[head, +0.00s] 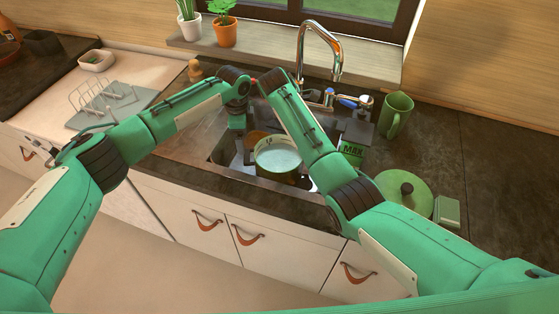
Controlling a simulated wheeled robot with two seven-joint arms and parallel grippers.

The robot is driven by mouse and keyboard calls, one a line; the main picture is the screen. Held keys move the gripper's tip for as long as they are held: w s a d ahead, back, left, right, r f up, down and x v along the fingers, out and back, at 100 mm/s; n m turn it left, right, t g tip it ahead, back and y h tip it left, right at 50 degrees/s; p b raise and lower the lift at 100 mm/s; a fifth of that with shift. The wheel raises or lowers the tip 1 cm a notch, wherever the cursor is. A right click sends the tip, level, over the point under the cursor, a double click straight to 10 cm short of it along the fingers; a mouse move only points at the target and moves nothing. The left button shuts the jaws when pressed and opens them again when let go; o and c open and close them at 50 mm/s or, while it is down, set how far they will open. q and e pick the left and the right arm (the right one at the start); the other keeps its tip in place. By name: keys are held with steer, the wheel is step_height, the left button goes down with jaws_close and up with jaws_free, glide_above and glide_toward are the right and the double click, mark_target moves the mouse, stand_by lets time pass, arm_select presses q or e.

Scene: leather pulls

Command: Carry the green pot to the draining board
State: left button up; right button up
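The green pot (278,158), pale inside, stands in the sink basin (222,152), open at the top. A grey board with a wire rack (108,104) lies on the light counter at the left, probably the draining board.
A green lid (404,194) and a small green block (447,211) lie right of the sink. The tap (318,50) arches over the basin's back. A dark block labelled MAX (352,150) is at the basin's right.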

mark_target(245, 156)
arm_select(q)
step_height(245, 156, down, 14)
steer(key=shift+w, duration=0.1)
arm_select(e)
steer(key=x, duration=1.4)
steer(key=shift+w, duration=0.1)
arm_select(q)
jaws_close()
arm_select(e)
jaws_close()
arm_select(q)
steer(key=shift+w+r, duration=0.15)
arm_select(e)
steer(key=shift+w+r, duration=0.15)
steer(key=shift+r, duration=0.05)
